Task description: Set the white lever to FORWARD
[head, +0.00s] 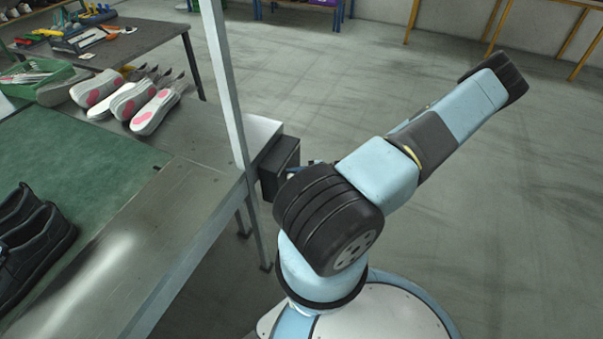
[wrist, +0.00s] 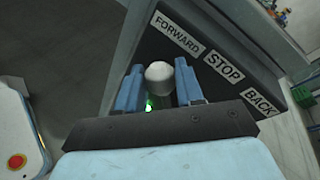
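The white lever's round knob (wrist: 159,75) shows in the wrist view, between the two blue fingers of my gripper (wrist: 160,80). The fingers flank the knob closely on both sides, and I see no clear gap. The lever's shaft is hidden below the knob. The dark control panel (wrist: 200,85) carries the labels FORWARD (wrist: 180,36), STOP (wrist: 223,65) and BACK (wrist: 262,100) in a slanted row. The knob stands nearest the FORWARD label. A small green light (wrist: 148,104) glows below the knob. In the head view the dark control box (head: 279,168) is partly behind my arm, and my gripper is hidden.
The workbench (head: 205,150) with a green mat (head: 85,165) holds black shoes (head: 35,235) and pale shoes with pink patches (head: 130,100). A metal post (head: 228,90) rises at the bench's edge, close to the box. The floor to the right is open.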

